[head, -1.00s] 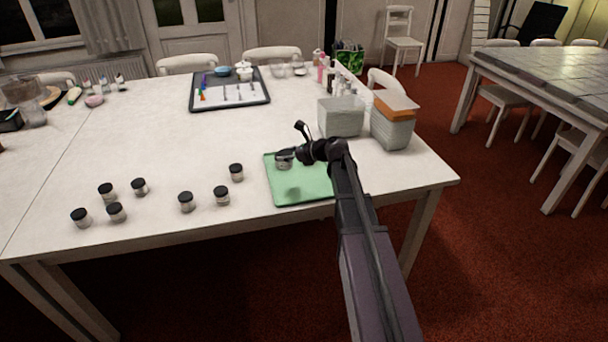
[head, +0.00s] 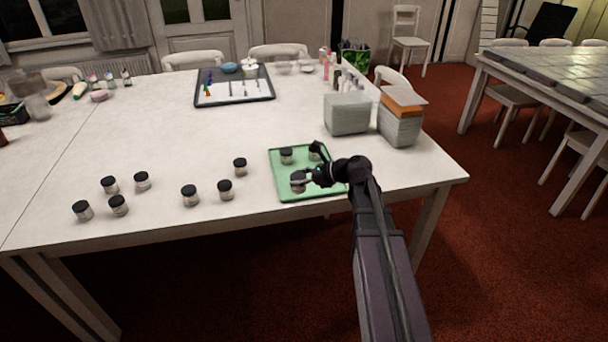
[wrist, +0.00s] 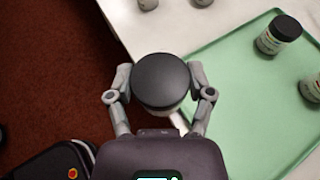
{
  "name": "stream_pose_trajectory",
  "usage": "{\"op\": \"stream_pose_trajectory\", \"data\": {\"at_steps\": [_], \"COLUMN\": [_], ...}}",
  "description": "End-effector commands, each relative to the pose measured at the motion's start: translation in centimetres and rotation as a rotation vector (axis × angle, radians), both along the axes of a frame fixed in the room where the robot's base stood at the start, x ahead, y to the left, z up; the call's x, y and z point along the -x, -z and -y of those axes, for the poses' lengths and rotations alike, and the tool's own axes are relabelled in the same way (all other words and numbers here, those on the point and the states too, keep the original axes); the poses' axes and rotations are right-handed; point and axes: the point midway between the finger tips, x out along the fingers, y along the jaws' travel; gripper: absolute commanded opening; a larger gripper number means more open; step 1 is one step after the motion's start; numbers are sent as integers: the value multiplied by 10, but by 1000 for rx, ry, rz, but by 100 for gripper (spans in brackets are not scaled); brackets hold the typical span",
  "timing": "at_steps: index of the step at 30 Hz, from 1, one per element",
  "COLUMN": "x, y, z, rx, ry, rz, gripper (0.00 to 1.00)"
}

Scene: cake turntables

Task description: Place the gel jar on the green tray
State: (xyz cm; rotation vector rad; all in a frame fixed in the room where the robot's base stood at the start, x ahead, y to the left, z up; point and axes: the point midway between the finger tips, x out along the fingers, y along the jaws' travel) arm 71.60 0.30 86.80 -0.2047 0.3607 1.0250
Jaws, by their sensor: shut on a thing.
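My gripper (head: 306,179) is shut on a gel jar (head: 297,187), with a finger on each side of its dark round lid in the wrist view (wrist: 162,80). The held jar appears over the near-left part of the green tray (head: 283,193) in the head view. Whether its base touches the tray is unclear. Another dark-lidded jar (head: 287,156) stands on the tray behind it, and a third (head: 315,152) is partly hidden by my gripper. Both also show on the tray in the wrist view, one whole (wrist: 278,36) and one cut off by the frame edge (wrist: 313,88).
Several similar jars (head: 225,190) stand on the white table (head: 180,140) left of the tray. Grey containers (head: 347,114) stand behind the tray to the right. A dark-rimmed tray with tools (head: 234,99) lies farther back. The table's front edge is close to the green tray.

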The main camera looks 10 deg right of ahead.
Motion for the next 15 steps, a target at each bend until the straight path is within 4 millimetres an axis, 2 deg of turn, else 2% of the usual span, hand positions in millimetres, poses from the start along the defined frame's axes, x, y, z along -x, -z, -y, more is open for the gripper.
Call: {"op": "stream_pose_trajectory", "data": {"at_steps": [1, 6, 15], "x": [19, 45, 47], "y": [7, 11, 11], "z": [-1, -3, -3], "rx": [-1, -4, -5], "ry": [-17, -62, -72], "rz": [0, 3, 3], "gripper": [18, 18, 18]}}
